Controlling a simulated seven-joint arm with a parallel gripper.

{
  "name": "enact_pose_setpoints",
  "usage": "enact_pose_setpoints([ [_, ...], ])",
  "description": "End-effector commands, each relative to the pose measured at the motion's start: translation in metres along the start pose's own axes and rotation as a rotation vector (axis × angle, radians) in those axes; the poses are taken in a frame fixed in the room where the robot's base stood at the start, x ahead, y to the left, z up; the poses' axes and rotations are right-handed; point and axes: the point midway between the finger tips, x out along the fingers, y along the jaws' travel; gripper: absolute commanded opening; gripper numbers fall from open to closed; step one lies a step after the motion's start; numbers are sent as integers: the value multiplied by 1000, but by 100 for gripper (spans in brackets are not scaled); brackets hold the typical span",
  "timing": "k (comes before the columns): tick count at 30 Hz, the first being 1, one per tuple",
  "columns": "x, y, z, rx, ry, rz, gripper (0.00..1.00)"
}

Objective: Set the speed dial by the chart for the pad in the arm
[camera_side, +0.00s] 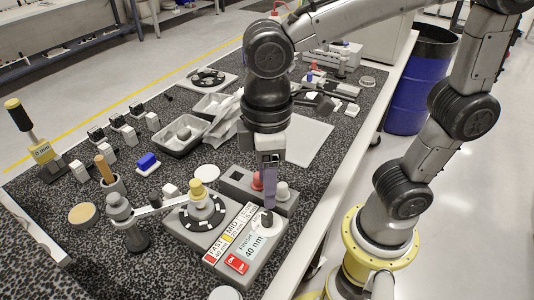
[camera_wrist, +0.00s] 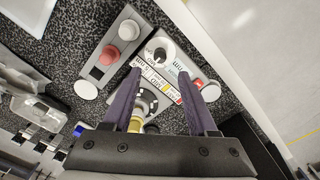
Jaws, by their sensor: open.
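My gripper (camera_side: 269,205) points down just above the speed dial (camera_side: 266,222), with its purple fingers apart and empty. The dial's setting is too small to read. The chart (camera_side: 229,235) beside it has FAST, MID and a third column in red, yellow and white; its small figures are unclear. The swing arm (camera_side: 158,207) holds a yellow-topped pad piece (camera_side: 197,188) over the black-and-white platen (camera_side: 187,217). The piece also shows in the wrist view (camera_wrist: 135,124).
A red ON/OFF switch (camera_side: 237,263) and a "FINISH 40 nm" label (camera_side: 255,245) are on the same panel. A grey box with a red button (camera_side: 258,180) and pale knob (camera_side: 282,190) stands just behind. Trays (camera_side: 180,135) and small blocks lie farther left.

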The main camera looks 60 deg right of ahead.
Motion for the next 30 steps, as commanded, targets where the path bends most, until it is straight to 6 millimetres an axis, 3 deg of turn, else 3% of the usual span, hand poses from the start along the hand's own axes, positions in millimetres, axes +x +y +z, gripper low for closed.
enact_pose_setpoints([
  [3, -25, 0, -1, 0, 5, 0, 58],
  [10, -55, 0, 0, 0, 2, 0, 58],
  [24, -62, 1, 0, 3, 0, 0, 58],
  [28, -69, 15, 5, 61, 27, 2, 58],
  [30, -75, 30, 18, 128, 57, 6, 58],
])
